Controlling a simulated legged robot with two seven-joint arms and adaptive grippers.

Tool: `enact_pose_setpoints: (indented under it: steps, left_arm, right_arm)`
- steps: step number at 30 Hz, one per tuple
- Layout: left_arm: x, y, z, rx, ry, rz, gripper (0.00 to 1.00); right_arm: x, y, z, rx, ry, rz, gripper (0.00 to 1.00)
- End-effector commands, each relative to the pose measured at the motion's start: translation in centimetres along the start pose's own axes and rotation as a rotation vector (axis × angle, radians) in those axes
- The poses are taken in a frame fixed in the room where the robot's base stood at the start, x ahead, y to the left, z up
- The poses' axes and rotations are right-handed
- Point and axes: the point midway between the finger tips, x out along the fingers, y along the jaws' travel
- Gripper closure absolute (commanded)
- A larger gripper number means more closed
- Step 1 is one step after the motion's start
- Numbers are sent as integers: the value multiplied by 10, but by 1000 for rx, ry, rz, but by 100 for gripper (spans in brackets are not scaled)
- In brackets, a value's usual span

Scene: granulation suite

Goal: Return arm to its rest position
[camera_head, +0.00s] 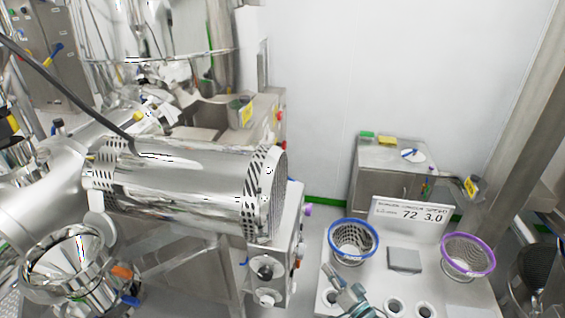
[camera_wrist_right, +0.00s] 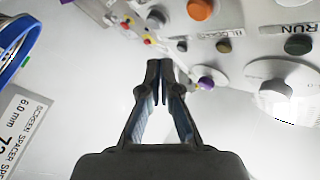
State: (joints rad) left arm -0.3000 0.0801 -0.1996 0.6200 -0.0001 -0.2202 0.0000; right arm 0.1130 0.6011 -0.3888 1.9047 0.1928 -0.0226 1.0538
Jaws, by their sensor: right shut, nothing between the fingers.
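My right gripper (camera_head: 337,281) shows at the bottom of the head view, just below the blue-rimmed basket and over the left part of the white table. In the right wrist view its two fingers (camera_wrist_right: 160,72) are together at the tips with nothing between them. It points toward a machine panel with knobs and buttons, and is apart from it as far as I can tell. Most of the right arm is out of the frame. My left gripper is not in view.
The white table (camera_head: 445,292) bears a blue-rimmed basket (camera_head: 353,254), a purple-rimmed basket (camera_head: 468,267), a grey block (camera_head: 404,259) and a sign (camera_head: 409,213). A large steel machine (camera_head: 185,185) with a control box (camera_head: 268,270) stands to the left. Open floor is narrow between them.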

Motion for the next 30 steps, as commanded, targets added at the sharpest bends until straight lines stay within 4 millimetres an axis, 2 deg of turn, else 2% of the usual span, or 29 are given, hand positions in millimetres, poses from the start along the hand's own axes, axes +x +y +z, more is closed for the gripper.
enact_pose_setpoints:
  steps: [2,4,7,9,12,15,18,24,29,30]
  left_arm:
    - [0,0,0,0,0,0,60]
    - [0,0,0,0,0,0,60]
    - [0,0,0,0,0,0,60]
    - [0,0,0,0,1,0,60]
    - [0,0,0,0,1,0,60]
    - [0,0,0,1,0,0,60]
    - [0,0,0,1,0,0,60]
    - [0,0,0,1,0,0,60]
    - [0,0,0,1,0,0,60]
    - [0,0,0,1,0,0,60]
  right_arm:
    - [-3,1,8,-8,-14,25,100]
    - [-10,4,24,-33,-49,83,100]
    - [-35,12,64,-105,-156,230,100]
    - [-66,19,95,-171,-276,356,100]
    - [-117,25,132,-258,-472,509,100]
    - [-163,26,156,-311,-645,605,100]
    - [-204,23,172,-342,-795,667,100]
    - [-272,9,191,-366,-1047,733,100]
    - [-321,-7,199,-362,-1227,756,100]
    - [-323,-1,207,-362,-1247,757,100]
